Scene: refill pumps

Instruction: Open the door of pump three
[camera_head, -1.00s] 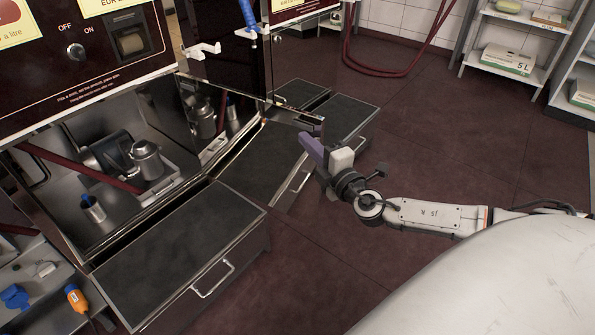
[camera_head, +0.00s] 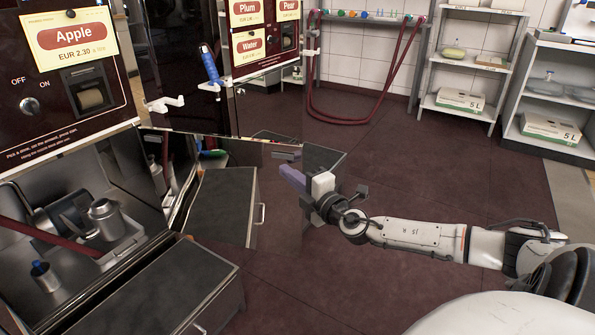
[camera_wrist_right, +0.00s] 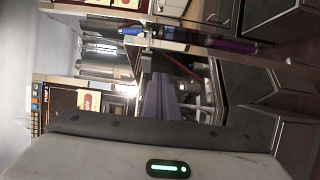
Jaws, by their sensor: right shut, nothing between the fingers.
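The pump labelled Apple (camera_head: 66,98) stands at the left of the head view, its lower compartment (camera_head: 90,215) open to view. I see no number on it. A glossy, mirror-like door panel (camera_head: 275,222) stands out to the right of that compartment and reflects parts of the scene. My right gripper (camera_head: 289,166), with purple and grey fingers, is shut and empty by the panel's upper right edge. I cannot tell whether it touches the panel. In the right wrist view, a purple finger (camera_wrist_right: 160,100) shows before shiny surfaces. My left gripper is out of view.
A dark red hose (camera_head: 350,120) hangs behind. Shelves (camera_head: 463,100) line the back right. The floor at centre right is clear.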

